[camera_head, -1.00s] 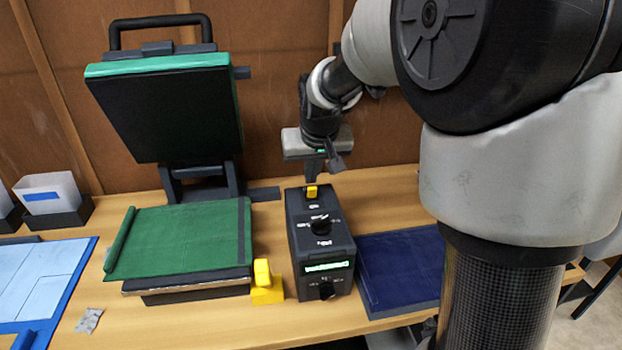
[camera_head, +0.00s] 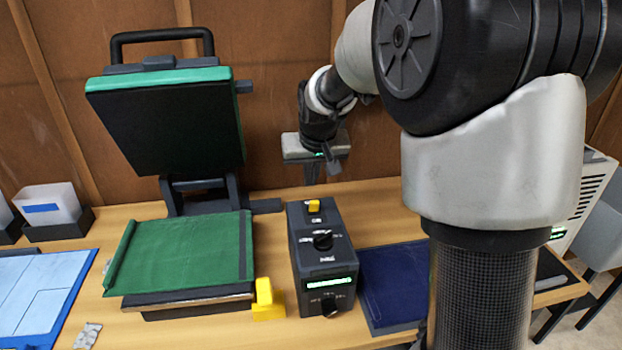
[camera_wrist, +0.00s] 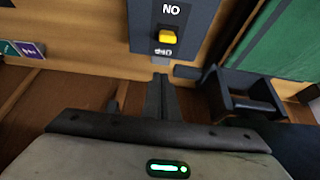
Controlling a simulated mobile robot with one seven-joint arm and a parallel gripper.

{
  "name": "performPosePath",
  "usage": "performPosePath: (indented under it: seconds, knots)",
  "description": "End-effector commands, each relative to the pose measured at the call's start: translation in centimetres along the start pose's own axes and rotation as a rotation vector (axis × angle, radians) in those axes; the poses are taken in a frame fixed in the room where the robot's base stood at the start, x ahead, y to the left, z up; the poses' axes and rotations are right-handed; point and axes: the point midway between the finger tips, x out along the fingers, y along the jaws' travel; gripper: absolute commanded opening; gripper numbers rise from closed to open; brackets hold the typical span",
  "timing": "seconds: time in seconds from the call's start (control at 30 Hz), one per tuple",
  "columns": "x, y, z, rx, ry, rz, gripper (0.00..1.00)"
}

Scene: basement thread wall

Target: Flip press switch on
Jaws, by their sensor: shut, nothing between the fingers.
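The press switch is a small yellow rocker (camera_head: 314,206) on the top rear of a dark control box (camera_head: 323,262). In the wrist view the yellow switch (camera_wrist: 167,37) sits on the box between the label "NO" and a second, inverted label. My gripper (camera_head: 312,183) is shut and empty, pointing down above and behind the switch, apart from it. In the wrist view the shut fingertips (camera_wrist: 160,78) lie just past the box's rear edge. The heat press stands open, with its black upper plate (camera_head: 165,125) raised over a green-covered lower plate (camera_head: 185,252).
A yellow block (camera_head: 267,300) stands between the press and the box. A dark blue folded cloth (camera_head: 396,282) lies right of the box. The wooden wall (camera_head: 270,100) is close behind my gripper.

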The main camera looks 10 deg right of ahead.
Motion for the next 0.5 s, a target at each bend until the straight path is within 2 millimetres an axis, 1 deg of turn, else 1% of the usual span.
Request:
performPosePath:
  seconds: [0.03, 0.07, 0.1, 0.2, 0.3, 0.4, 0.5]
  knots:
    - [-0.5, 0.0, -0.8, 0.000, -0.001, 0.000, 0.00]
    - [-1.1, 0.0, -0.7, 0.000, 0.002, 0.000, 0.00]
    - [-2.2, 0.0, -0.4, 0.000, 0.004, -0.001, 0.00]
    - [-4.6, 0.0, 0.1, 0.000, 0.004, 0.000, 0.00]
    - [-6.6, 0.0, 0.6, 0.000, 0.003, 0.000, 0.00]
    - [-8.2, 0.0, 1.0, 0.000, 0.002, 0.000, 0.00]
    - [-9.2, 0.0, 1.2, 0.000, 0.002, 0.000, 0.00]
